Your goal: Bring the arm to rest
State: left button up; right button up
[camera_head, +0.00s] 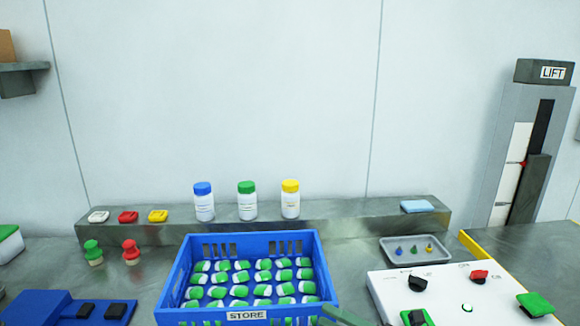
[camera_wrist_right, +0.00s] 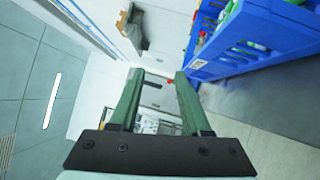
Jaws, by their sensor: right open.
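My right gripper (camera_wrist_right: 158,75) shows in the wrist view with its two green fingers apart and nothing between them. In the head view only a small green part of the right gripper (camera_head: 342,316) shows at the bottom edge, by the right front corner of the blue STORE crate (camera_head: 245,315). In the wrist view the crate (camera_wrist_right: 270,58) is at the upper right, beside the fingers and apart from them. The rest of my right arm is hidden in the head view. My left gripper is not in view.
The crate holds several green-and-white capsules. A white control panel (camera_head: 385,288) with knobs stands to its right, and a grey tray (camera_head: 388,252) lies behind the panel. Three capped bottles (camera_head: 247,207) stand on the back ledge (camera_head: 340,212). The LIFT column (camera_head: 510,140) is at the right.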

jog(key=s+d+f+m+t+h, duration=0.35)
jog(key=f+m+h, duration=0.25)
jog(key=f+m, duration=0.4)
jog(key=s+d+f+m+t+h, duration=0.2)
jog(key=s+d+f+m+h, duration=0.15)
jog(key=f+m+h, duration=0.6)
jog(key=s+d+f+m+g+b, duration=0.1)
jog(key=s+f+m+g, duration=0.5)
jog(key=s+f+m, duration=0.4)
jog(key=s, duration=0.4)
jog(key=shift+s+d+f, duration=0.3)
jog(key=shift+s+f, duration=0.05)
jog(key=shift+d+y, duration=0.1)
jog(key=shift+y, duration=0.15)
